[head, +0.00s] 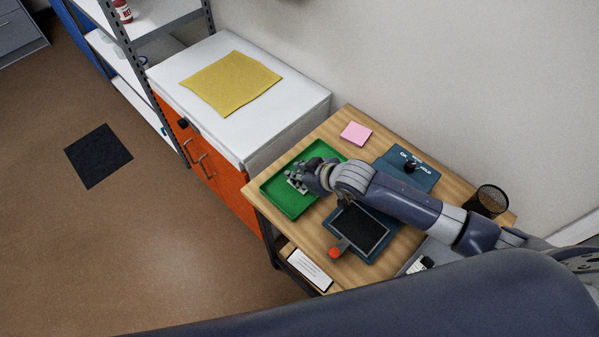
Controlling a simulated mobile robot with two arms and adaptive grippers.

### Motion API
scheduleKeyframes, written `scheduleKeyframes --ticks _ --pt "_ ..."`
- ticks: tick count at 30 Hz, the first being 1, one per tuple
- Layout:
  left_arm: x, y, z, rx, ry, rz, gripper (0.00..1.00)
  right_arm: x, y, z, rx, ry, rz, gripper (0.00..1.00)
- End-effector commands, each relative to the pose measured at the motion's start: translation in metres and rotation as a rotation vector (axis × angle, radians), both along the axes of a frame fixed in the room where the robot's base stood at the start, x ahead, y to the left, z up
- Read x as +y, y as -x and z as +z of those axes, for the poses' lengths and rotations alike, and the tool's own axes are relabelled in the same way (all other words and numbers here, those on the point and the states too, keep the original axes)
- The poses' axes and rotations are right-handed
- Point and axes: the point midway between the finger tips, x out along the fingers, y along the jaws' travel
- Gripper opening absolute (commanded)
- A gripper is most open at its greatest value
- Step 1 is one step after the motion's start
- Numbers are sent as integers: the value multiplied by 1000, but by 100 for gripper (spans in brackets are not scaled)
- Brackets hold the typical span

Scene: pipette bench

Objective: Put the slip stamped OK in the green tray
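The green tray (283,200) lies on the left part of the wooden bench. My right gripper (294,180) is over the tray, its fingers pointing left; at this size I cannot tell whether they are open or shut, or whether they hold anything. No slip stamped OK can be made out; the gripper and arm hide part of the tray and bench. A dark blue board (425,181) with white lettering, apparently OK and HOLD, lies behind my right arm with a dark knobbed object (411,166) on it. My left gripper is not in view.
Pink notes (356,133) and a black mesh cup (490,200) stand behind. A printed white card (310,269) is at the front edge. An orange cabinet (220,178) adjoins left.

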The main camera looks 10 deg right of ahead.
Motion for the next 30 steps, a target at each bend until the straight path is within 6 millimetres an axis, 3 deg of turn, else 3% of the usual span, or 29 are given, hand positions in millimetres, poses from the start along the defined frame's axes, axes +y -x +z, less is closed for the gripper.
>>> scheduleKeyframes --ticks 3,4,6,20,30 --pt "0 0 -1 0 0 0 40 0 0 -3 0 -1 -1 0" --pt "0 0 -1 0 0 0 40 0 0 -2 0 0 0 26" --pt "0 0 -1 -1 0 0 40 0 0 -2 0 0 0 39" --pt "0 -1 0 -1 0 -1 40 -2 3 4 0 -1 -1 39" --pt "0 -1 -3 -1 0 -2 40 -22 35 41 0 0 0 39"
